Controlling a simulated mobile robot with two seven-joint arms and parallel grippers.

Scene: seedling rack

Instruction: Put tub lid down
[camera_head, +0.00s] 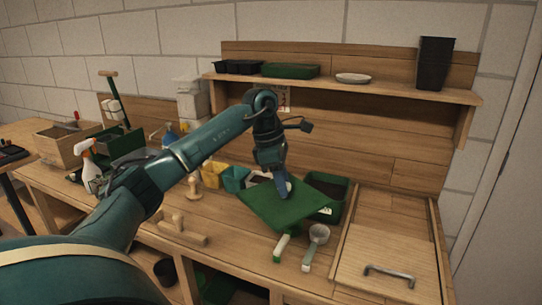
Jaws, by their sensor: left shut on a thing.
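The tub lid (268,210) is a flat green panel, held tilted over the bench, its lower corner toward me. My left gripper (284,195) comes down from above and is shut on the lid; its fingertips are partly hidden against it. A dark green tub (342,206) with a white label stands just behind and to the right of the lid, which hides part of it. I cannot tell whether the lid touches the bench or the tub. My right gripper is not in view.
A green-handled tool (282,246) and a scoop (315,243) lie in front of the lid. Yellow (211,174) and teal (234,178) pots stand behind it. A wooden panel with a metal handle (389,274) is at right. A shelf (390,91) overhangs the back.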

